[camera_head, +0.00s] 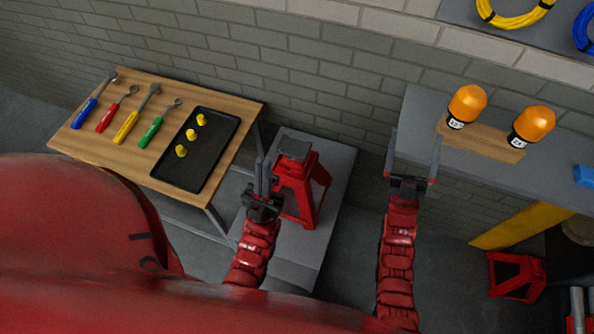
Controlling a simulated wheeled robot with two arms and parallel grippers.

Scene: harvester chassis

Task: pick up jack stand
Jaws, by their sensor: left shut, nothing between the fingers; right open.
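A red jack stand (302,186) with a dark saddle on top stands upright on a grey block between the workbench and the grey shelf. My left gripper (262,172) is shut and empty, pointing up. It appears just left of the jack stand and overlaps its left edge; I cannot tell whether they touch. My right gripper (415,150) is open and empty, right of the jack stand and near the left end of the grey shelf. A second red stand (515,275) sits on the floor at the lower right.
The wooden workbench (245,102) holds several screwdriver-like and wrench tools and a black tray (218,150) with yellow pieces. The grey shelf (420,115) carries two orange lamps on a wooden board. A yellow beam (520,226) slants below it. A brick wall stands behind.

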